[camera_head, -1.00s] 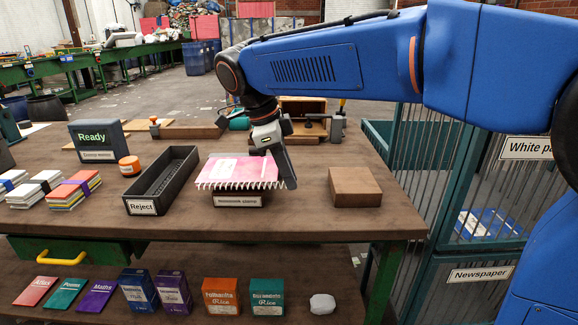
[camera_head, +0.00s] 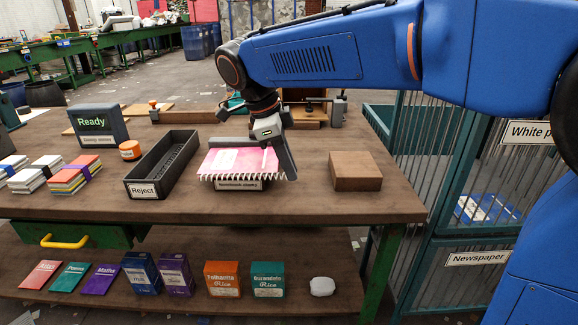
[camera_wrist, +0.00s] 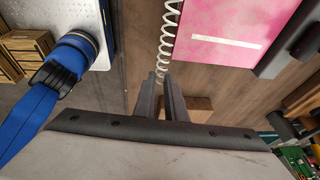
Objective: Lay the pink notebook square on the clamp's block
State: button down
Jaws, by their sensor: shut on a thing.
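The pink notebook (camera_head: 236,162), with a white spiral along its front edge, lies roughly level over the clamp's block (camera_head: 238,185). The block is mostly hidden under it; only its labelled front shows. I cannot tell whether they touch. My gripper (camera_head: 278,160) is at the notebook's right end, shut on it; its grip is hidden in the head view. In the wrist view my gripper's fingers (camera_wrist: 164,88) are close together beside the spiral, with the pink cover (camera_wrist: 228,28) to the right. A dark bar (camera_head: 228,142) runs along the notebook's back edge.
A black Reject tray (camera_head: 187,150) stands close to the left. A brown block (camera_head: 355,172) stands to the right with clear table around it. An orange tub (camera_head: 130,150), a Ready screen (camera_head: 97,124) and banded stacks (camera_head: 70,178) are further left.

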jog(key=shift+w+r, duration=0.1)
jog(key=c, duration=1.7)
grip_release()
